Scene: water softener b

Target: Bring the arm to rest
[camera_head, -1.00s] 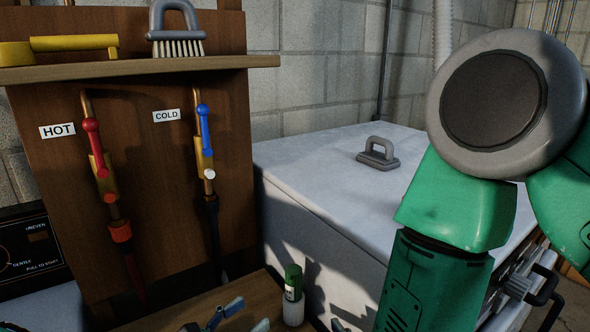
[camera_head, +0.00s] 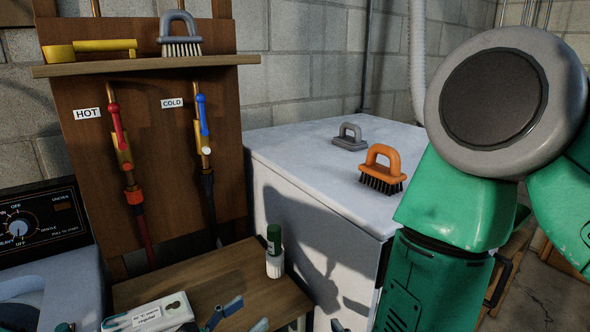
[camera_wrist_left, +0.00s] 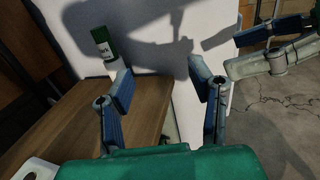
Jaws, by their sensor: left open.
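My left gripper (camera_head: 240,318) is only partly in the head view, at the bottom edge, in front of the wooden table. In the left wrist view, its two blue-padded fingers (camera_wrist_left: 163,88) stand well apart with nothing between them. My right arm (camera_head: 455,215), green with a grey round joint, fills the right side of the head view. Part of my right gripper (camera_wrist_left: 272,50) shows at the upper right of the left wrist view; its jaw opening is unclear.
A wooden table (camera_head: 230,285) holds a green-capped white bottle (camera_head: 274,252) and a white labelled device (camera_head: 150,315). A white appliance (camera_head: 300,165) carries an orange brush (camera_head: 380,168) and a grey-handled object (camera_head: 350,137). A control panel (camera_head: 40,225) stands left.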

